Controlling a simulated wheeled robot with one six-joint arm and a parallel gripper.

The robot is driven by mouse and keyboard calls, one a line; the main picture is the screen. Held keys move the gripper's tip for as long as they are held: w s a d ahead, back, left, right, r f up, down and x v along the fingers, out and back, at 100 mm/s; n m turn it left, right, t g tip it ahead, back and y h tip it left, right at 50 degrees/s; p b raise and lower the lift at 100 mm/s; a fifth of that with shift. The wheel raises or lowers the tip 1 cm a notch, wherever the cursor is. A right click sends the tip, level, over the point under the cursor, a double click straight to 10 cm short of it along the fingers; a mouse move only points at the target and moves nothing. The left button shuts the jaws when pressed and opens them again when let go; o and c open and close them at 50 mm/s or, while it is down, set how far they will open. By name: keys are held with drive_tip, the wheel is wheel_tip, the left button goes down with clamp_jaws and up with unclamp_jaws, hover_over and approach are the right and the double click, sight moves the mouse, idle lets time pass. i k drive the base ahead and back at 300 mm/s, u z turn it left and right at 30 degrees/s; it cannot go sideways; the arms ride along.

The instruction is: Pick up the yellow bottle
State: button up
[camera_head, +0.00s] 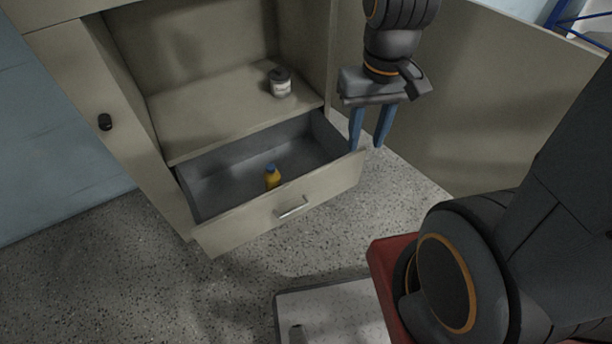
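The yellow bottle (271,179) with a blue cap stands inside the open drawer (336,172), close to its front panel. The front panel hides the bottle's lower part. My gripper (368,143) points down at the drawer's right front corner, up and to the right of the bottle in the picture. Its two blue fingers are apart, with nothing visible between them.
A small jar (281,84) with a dark lid stands on the cabinet shelf (215,118) above the drawer. An open door panel (470,100) stands at the right. The drawer has a metal handle (292,208). Speckled floor (130,270) lies clear at the front left.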

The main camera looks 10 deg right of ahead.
sight(273, 181)
drive_tip(key=z, duration=0.45)
drive_tip(key=i, duration=0.25)
drive_tip(key=u, duration=1.15)
